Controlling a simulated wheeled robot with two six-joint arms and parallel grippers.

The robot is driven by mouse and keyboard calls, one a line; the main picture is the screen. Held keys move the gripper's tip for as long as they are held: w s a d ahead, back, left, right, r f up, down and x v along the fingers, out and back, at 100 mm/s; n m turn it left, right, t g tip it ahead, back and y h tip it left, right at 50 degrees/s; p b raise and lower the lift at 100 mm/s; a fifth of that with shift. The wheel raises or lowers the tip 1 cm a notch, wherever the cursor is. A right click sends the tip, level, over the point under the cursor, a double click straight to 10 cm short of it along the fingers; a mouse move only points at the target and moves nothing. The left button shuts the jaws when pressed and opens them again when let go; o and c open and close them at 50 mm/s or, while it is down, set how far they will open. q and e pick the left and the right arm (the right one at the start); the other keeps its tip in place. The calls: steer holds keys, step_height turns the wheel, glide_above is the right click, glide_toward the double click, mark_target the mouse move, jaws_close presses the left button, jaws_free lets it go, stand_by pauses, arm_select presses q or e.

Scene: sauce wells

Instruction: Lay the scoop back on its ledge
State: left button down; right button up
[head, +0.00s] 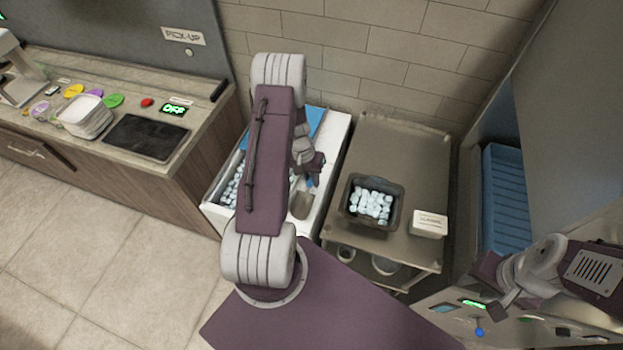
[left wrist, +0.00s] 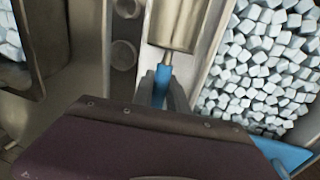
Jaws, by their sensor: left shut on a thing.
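The scoop has a grey metal bowl (head: 301,205) and a blue handle (left wrist: 162,85). My left gripper (head: 312,172) is shut on the handle; in the left wrist view its jaws (left wrist: 165,92) close around it. The scoop's bowl (left wrist: 176,22) lies over the pale ledge (head: 331,150) along the right side of the white ice bin (head: 215,212). I cannot tell whether the scoop touches the ledge. My left arm hides part of the bin. My right gripper (head: 496,301) is at the lower right, away from the scoop, its jaws unclear.
A metal cart (head: 385,140) stands right of the bin, holding a dark pan (head: 352,212) of ice cubes and a small white labelled box (head: 430,223). Bowls (head: 385,265) sit on its lower shelf. A counter (head: 205,125) stands left. Open floor (head: 100,250) lies at lower left.

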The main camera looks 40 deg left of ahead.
arm_select(q)
steer(key=shift+f, duration=0.15)
steer(key=c, duration=1.3)
jaws_free()
